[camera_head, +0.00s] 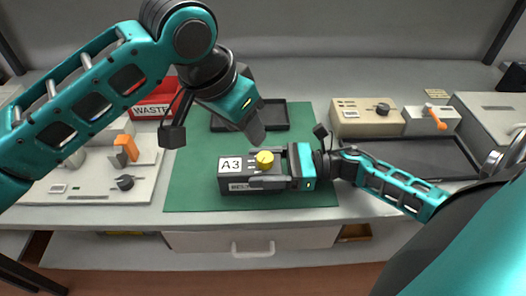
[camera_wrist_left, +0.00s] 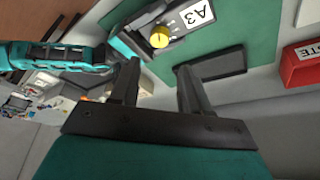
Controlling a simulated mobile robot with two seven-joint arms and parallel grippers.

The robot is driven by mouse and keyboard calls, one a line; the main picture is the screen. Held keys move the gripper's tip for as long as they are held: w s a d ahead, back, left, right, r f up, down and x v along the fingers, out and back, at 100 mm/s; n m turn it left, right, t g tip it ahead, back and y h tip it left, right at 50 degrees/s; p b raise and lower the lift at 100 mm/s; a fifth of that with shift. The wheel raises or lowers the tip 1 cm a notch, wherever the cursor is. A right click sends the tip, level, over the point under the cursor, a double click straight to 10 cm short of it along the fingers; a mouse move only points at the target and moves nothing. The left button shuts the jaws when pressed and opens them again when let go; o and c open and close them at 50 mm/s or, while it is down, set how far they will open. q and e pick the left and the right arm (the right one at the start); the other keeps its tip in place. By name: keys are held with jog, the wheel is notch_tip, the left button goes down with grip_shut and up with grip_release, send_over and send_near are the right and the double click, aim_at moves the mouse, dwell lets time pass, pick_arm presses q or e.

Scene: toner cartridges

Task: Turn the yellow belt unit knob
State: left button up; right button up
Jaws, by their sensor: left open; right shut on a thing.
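The belt unit (camera_head: 235,183) is a dark grey box with a white A3 label, lying on the green mat (camera_head: 185,185). Its round yellow knob (camera_head: 264,158) sits on top and shows a small pointer. The knob also shows in the left wrist view (camera_wrist_left: 159,38), beyond the fingertips. My right gripper (camera_head: 266,170) comes from the right and is shut on the belt unit, with a finger along its near side. My left gripper (camera_head: 257,132) is above the knob, tilted downward. In the left wrist view my left gripper (camera_wrist_left: 155,72) is open and empty, apart from the knob.
A black tray (camera_head: 287,117) lies behind the belt unit. A red WASTE bin (camera_head: 152,108) stands at the back left. A panel with an orange lever (camera_head: 126,147) is at left, and a beige box (camera_head: 366,122) is at back right. The mat's near left part is clear.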

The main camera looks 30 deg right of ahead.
aim_at(265, 157)
pick_arm(q)
jog(key=x, duration=1.1)
jog(key=shift+w+d+f, duration=0.1)
jog(key=shift+d+f, duration=0.2)
jog(key=shift+d, duration=0.1)
jog(key=c, duration=0.8)
